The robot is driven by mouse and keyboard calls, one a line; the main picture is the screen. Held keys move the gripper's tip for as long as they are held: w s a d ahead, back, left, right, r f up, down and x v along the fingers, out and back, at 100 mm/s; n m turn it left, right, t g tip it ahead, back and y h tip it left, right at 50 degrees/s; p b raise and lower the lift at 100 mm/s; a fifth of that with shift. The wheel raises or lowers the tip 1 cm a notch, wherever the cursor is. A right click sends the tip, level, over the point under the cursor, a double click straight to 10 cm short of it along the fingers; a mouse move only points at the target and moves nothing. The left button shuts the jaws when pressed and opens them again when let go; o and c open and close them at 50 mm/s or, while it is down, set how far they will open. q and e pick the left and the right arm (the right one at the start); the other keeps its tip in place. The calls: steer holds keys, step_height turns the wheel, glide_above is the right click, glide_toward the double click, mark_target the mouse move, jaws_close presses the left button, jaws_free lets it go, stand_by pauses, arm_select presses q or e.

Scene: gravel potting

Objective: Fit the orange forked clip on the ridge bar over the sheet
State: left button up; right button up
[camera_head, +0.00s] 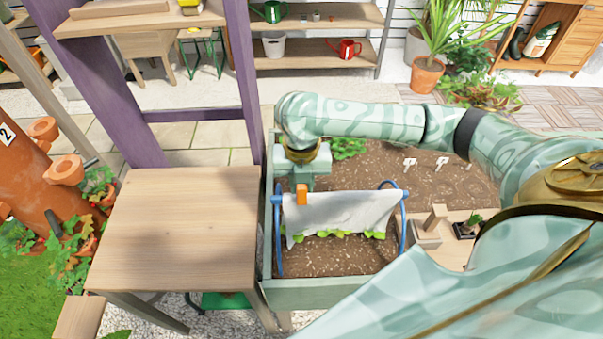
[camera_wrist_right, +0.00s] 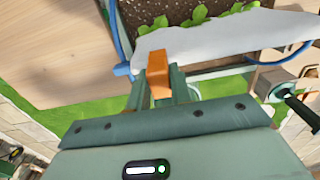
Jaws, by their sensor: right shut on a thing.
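The orange forked clip (camera_head: 302,194) is at the left end of the ridge bar (camera_head: 277,199), over the white sheet (camera_head: 340,212). My right gripper (camera_head: 302,181) points down from above and is shut on the clip. In the right wrist view the clip (camera_wrist_right: 157,72) stands between the fingers (camera_wrist_right: 160,88), with the sheet (camera_wrist_right: 220,38) just beyond it. The bar's blue left end (camera_wrist_right: 122,70) shows beside the clip. I cannot tell how far the fork sits around the bar. My left gripper is not in view.
Blue hoops (camera_head: 404,235) hold the bar above the planter bed (camera_head: 325,293). Green leaves (camera_head: 340,234) show under the sheet. A bare wooden table (camera_head: 175,230) is at the left. A wooden block (camera_head: 427,240) and a small black pot (camera_head: 464,231) stand at the right.

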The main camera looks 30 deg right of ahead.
steer(key=shift+f, duration=0.55)
steer(key=o, duration=0.9)
step_height(320, 180, up, 16)
steer(key=p, duration=0.6)
steer(key=shift+r, duration=0.1)
